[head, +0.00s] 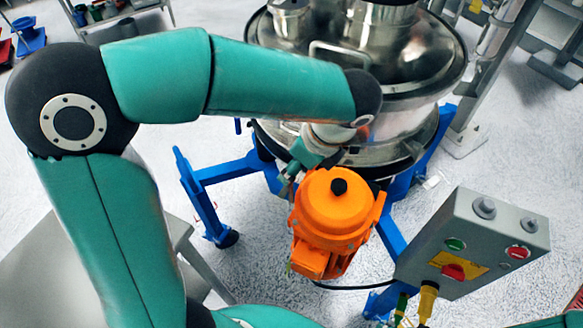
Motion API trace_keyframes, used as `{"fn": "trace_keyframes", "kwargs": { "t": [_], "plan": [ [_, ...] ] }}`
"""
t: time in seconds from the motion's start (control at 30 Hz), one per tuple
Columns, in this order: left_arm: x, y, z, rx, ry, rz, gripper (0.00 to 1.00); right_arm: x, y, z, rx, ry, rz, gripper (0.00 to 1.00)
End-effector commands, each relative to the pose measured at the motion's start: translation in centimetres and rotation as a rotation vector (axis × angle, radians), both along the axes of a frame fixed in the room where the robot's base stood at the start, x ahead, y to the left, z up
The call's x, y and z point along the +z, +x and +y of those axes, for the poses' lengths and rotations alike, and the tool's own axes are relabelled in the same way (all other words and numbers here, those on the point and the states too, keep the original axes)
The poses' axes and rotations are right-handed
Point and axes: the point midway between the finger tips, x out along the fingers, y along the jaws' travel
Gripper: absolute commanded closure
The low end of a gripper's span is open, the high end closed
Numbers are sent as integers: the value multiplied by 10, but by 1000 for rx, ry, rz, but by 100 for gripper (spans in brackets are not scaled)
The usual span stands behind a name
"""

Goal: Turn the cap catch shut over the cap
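The steel powder sifter (425,65) stands at the top centre on a blue frame, with a domed lid and a loop handle (342,47). A short steel cylinder (290,20) and a wider one (380,14) rise from the lid. I cannot make out the cap or its catch; my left arm covers part of the sifter's left side. My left gripper (289,178) points down and left beside the sifter's lower rim, just above the orange motor. Its fingers are small and partly hidden, so their opening cannot be told. My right gripper is not in view.
The orange motor (335,215) sits in front of the sifter. A grey control box (470,240) with buttons stands at the right, with cables below it. Blue frame legs (205,200) spread over the floor. A grey surface (45,280) is at lower left.

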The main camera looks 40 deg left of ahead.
Motion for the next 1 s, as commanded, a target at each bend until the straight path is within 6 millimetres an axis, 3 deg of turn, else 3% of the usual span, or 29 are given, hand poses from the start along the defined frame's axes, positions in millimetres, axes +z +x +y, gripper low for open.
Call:
{"fn": "trace_keyframes", "kwargs": {
  "t": [0.2, 0.5, 0.8, 1.0],
  "plan": [
    [-17, 0, 7, -1, 1, 1, 49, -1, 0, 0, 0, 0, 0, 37],
    [-18, 0, 7, -1, 0, 0, 49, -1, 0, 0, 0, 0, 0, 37],
    [-18, 0, 7, -1, 0, -1, 97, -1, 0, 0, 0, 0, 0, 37],
    [-17, 0, 9, 4, 1, -2, 100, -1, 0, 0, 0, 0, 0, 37]
  ]
}}
